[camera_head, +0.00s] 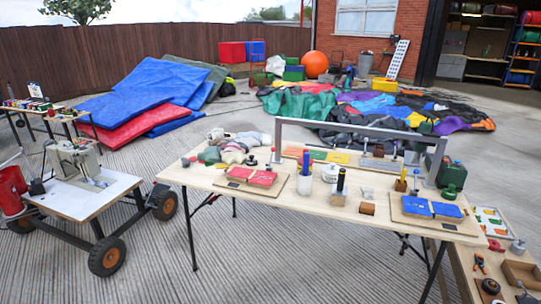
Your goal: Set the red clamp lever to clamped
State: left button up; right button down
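A wooden board (233,186) with red pads (252,177) lies on the left part of the long work table (330,208). A small upright part with a dark knob (271,158) stands just behind the red pads. It may be the red clamp lever, but it is too small to tell, and I cannot tell whether it is clamped. A similar board with blue pads (432,208) lies on the right part of the table. Neither of my grippers is in view.
A grey metal frame (355,128) spans the back of the table. Bottles, blocks and a white container (330,173) stand mid-table. A cart (88,200) is at left, a lower table (470,275) at right. Open paving lies in front.

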aim_at(273, 150)
jog(key=u, duration=0.35)
jog(key=i, duration=0.4)
jog(key=u, duration=1.1)
jog(key=i, duration=0.95)
jog(key=u, duration=0.4)
jog(key=i, duration=1.15)
jog(key=z, duration=0.85)
jog(key=i, duration=0.75)
jog(key=z, duration=1.25)
jog(key=i, duration=0.3)
jog(key=z, duration=0.15)
